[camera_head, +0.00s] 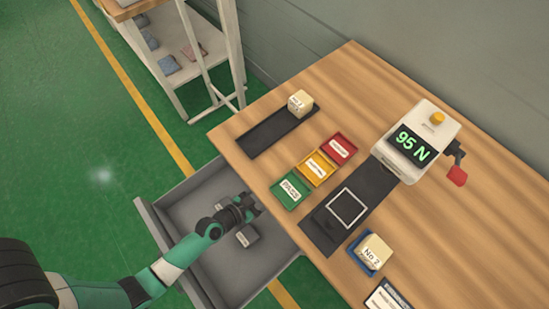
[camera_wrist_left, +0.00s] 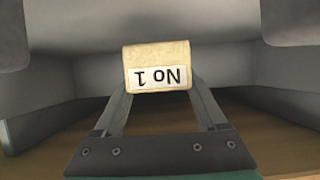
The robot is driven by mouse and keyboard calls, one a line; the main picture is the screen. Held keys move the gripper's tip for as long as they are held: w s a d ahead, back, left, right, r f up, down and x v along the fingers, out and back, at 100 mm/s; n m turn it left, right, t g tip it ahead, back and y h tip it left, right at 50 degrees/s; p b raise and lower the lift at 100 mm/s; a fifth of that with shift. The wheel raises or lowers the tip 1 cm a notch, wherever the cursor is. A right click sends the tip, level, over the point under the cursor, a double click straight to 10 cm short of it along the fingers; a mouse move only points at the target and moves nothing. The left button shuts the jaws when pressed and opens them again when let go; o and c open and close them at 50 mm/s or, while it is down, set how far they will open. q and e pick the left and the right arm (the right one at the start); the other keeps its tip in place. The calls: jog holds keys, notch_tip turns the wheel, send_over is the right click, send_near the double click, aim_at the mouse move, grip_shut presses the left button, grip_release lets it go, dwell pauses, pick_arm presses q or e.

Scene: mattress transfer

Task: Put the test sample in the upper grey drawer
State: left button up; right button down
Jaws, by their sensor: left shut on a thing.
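The test sample is a cream block labelled No 1 (camera_wrist_left: 157,66). It sits between the fingers of my left gripper (camera_wrist_left: 157,85) in the left wrist view, with grey walls around it. In the head view my left gripper (camera_head: 250,206) reaches over the right side of the open grey drawer (camera_head: 160,222), beside the table edge, and the held block cannot be made out. The drawer is pulled out from under the table; I cannot tell its level. My right gripper is not in view.
A small labelled grey piece (camera_head: 247,236) lies in the drawer. The wooden table (camera_head: 430,250) holds green (camera_head: 290,190), yellow (camera_head: 316,168) and red (camera_head: 339,149) trays, a tester reading 95 N (camera_head: 425,125), a block (camera_head: 300,102) and the No 2 block (camera_head: 374,251).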

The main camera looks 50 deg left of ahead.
pick_arm(q)
jog(key=x, duration=0.1)
jog(key=b+x, duration=0.1)
jog(key=x, duration=0.1)
jog(key=shift+f, duration=0.5)
jog(key=shift+w+f, duration=0.1)
jog(key=shift+w, duration=0.25)
jog(key=shift+s, duration=0.15)
jog(key=shift+f+b, duration=0.2)
jog(key=shift+b, duration=0.15)
jog(key=o, duration=1.4)
jog(key=shift+r, duration=0.1)
